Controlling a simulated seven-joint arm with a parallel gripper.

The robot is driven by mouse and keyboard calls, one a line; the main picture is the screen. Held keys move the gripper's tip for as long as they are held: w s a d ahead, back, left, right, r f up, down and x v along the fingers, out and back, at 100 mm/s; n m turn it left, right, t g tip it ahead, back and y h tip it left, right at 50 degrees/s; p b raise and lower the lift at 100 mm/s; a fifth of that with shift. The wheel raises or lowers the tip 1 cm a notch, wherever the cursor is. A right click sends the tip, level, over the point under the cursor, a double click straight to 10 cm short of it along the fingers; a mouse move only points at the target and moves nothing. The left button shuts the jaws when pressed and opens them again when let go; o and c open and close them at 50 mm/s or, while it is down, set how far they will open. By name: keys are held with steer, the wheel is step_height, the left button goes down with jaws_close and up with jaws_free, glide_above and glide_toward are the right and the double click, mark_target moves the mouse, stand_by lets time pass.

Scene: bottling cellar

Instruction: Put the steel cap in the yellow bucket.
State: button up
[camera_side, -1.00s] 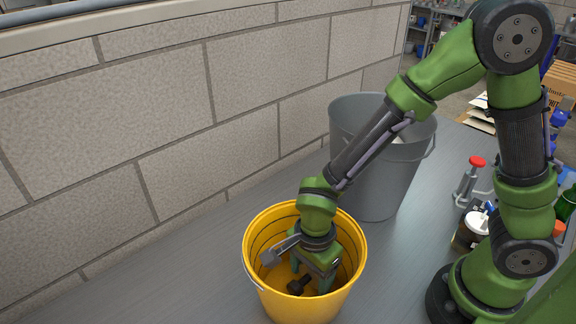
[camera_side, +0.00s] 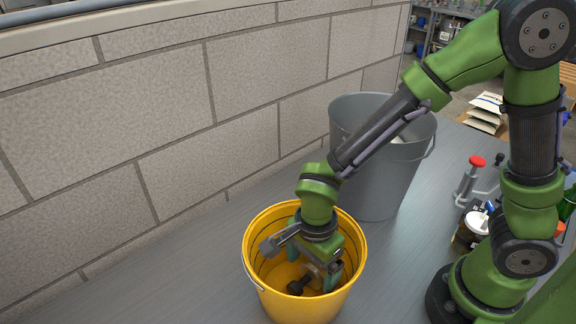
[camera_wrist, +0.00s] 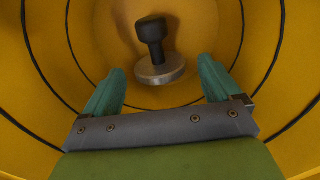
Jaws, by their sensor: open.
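The yellow bucket (camera_side: 258,280) stands upright on the grey bench, and its ringed inner wall (camera_wrist: 55,60) fills the wrist view. The steel cap, a pale disc with a black knob (camera_wrist: 152,35), lies inside the bucket. In the side view its dark knob (camera_side: 300,286) shows low in the bucket, and the disc is partly hidden by my gripper. My gripper (camera_wrist: 160,85) is open and reaches down into the bucket. Its two green fingers are spread, with the cap beyond them and apart from them in the wrist view.
A larger grey bucket (camera_side: 378,180) stands behind the yellow one. A block wall (camera_side: 150,130) runs along the left of the bench. A red-topped clamp (camera_side: 477,163) and a white-lidded jar (camera_side: 476,224) stand at the right. The bench left of the bucket is clear.

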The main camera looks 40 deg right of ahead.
mark_target(312, 266)
step_height(312, 266, up, 10)
steer(key=shift+f, duration=0.25)
steer(key=s+d+r+n+t+y, duration=0.2)
steer(key=d+r+n+t, duration=0.5)
steer(key=d+r+n, duration=0.4)
steer(key=shift+s+d+n, duration=0.2)
steer(key=shift+d+n, duration=1.2)
steer(key=shift+d, duration=0.25)
